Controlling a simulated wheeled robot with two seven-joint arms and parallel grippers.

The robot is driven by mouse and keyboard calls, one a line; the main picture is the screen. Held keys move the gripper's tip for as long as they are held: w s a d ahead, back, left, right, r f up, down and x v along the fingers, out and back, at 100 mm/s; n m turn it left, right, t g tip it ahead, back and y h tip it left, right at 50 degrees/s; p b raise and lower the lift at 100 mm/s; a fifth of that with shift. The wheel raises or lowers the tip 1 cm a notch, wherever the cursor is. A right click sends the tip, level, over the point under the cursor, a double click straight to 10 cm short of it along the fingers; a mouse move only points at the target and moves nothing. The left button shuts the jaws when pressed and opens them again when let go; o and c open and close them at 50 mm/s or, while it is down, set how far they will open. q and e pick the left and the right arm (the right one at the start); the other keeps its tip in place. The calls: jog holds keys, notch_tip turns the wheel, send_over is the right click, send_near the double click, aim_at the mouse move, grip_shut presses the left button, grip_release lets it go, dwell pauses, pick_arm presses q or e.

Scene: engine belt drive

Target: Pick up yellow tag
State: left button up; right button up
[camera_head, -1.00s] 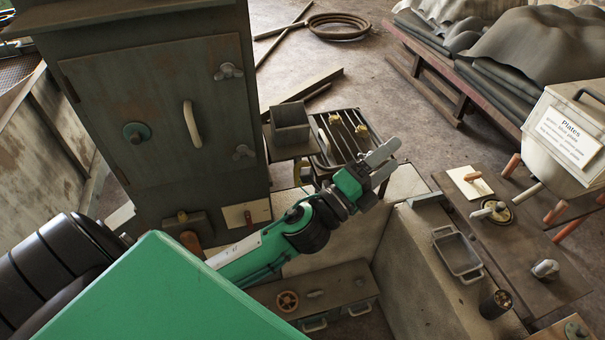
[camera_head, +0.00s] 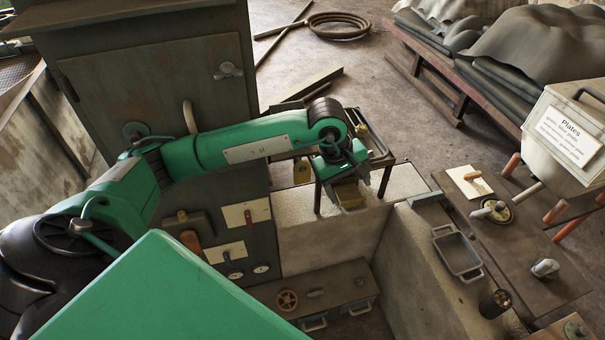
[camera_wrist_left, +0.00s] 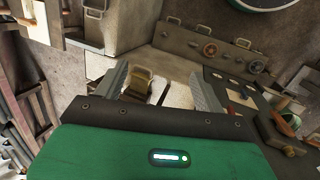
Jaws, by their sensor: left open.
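A dull yellow tag (camera_head: 348,193) shows below my left gripper (camera_head: 351,197) in the head view, over the pale ledge beside the cabinet. In the left wrist view the yellow tag (camera_wrist_left: 138,82) lies between the two open fingers of my left gripper (camera_wrist_left: 158,72), nearer the left finger. I see no clear contact between finger and tag. Its lower part is hidden behind the gripper body in the wrist view. Another yellowish piece (camera_head: 302,171) stands to the left of the gripper in the head view. My right gripper is not in view.
A tall dark cabinet (camera_head: 150,95) stands behind my left arm. A dark rack (camera_head: 375,138) is close behind the gripper. A bench with a metal tray (camera_head: 458,254) and several handled parts is at right. A low case (camera_head: 330,290) lies below the ledge.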

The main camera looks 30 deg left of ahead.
aim_at(304, 171)
pick_arm(q)
jog(key=w+a+r+y, duration=0.25)
jog(key=a+y, duration=0.35)
jog(key=a, duration=0.6)
jog(key=b+x, duration=0.3)
jog(key=x, duration=0.4)
jog(key=shift+a+f+b, duration=0.1)
jog(key=shift+b, duration=0.25)
jog(key=shift+w+a+f, duration=0.15)
jog(key=shift+a+f, duration=0.05)
jog(key=shift+f, duration=0.3)
jog(key=b+x, duration=0.1)
jog(key=x, duration=0.3)
jog(key=shift+a+f+b, duration=0.15)
jog(key=shift+b, duration=0.25)
jog(key=shift+a+f, duration=0.15)
jog(key=shift+f, duration=0.15)
jog(key=c, duration=1.4)
